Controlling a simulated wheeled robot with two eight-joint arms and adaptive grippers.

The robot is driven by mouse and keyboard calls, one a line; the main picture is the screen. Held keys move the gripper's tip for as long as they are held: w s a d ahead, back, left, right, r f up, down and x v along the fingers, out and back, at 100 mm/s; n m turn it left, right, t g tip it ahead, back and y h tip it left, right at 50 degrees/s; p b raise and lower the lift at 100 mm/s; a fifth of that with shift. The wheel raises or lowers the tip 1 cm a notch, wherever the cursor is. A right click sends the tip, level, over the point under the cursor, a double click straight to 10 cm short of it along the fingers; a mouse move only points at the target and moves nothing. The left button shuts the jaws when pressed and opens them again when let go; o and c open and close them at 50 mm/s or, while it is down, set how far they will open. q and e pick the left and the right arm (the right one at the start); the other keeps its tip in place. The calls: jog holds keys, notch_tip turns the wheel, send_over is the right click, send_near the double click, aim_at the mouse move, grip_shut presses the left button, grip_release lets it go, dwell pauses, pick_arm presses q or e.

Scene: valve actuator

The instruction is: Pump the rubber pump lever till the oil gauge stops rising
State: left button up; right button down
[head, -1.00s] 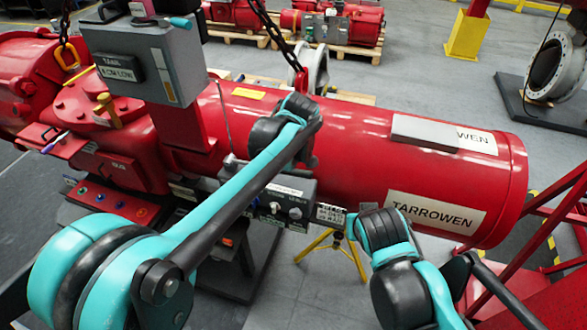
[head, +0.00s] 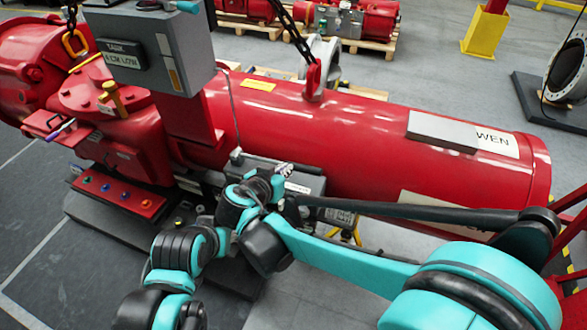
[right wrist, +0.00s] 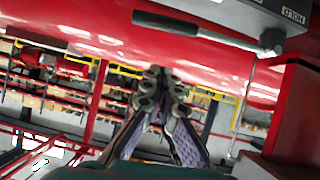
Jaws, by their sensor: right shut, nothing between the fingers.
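A lever with a thick black grip (right wrist: 165,22) shows at the top of the right wrist view, beside a grey box (right wrist: 250,12). I take it for the pump lever; I cannot pick it out in the head view. My right gripper (right wrist: 155,72) is shut and empty, with its fingertips below and apart from the grip in that picture. A display (head: 124,56) on the upper grey cabinet reads something like "TANK LOW". My left gripper is not in view.
A long red cylinder (head: 380,140) fills the middle behind the box, with a grey bar (head: 443,130) on it. A chain hook (head: 313,75) hangs above. A thin upright rod (head: 232,120) stands near the box. The grey floor (head: 45,235) at left is free.

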jog(key=b, duration=0.1)
send_over(303, 172)
jog(key=s+a, duration=0.2)
jog(key=s, duration=0.1)
notch_tip(303, 172, down, 4)
jog(key=shift+w+d+f+b, duration=0.15)
jog(key=shift+w+f, duration=0.1)
jog(key=shift+f, duration=0.5)
jog(key=shift+w+d+f+b, duration=0.1)
jog(key=shift+w+f, duration=0.15)
jog(key=shift+f, duration=0.55)
jog(key=shift+w+d+f+b, duration=0.15)
jog(key=shift+w+f, duration=0.1)
jog(key=shift+f, duration=0.5)
notch_tip(303, 172, down, 3)
jog(key=b, duration=0.2)
jog(key=shift+s+d+b, duration=0.1)
jog(key=shift+d+b, duration=0.05)
jog(key=shift+b, duration=0.25)
jog(key=shift+r, duration=0.25)
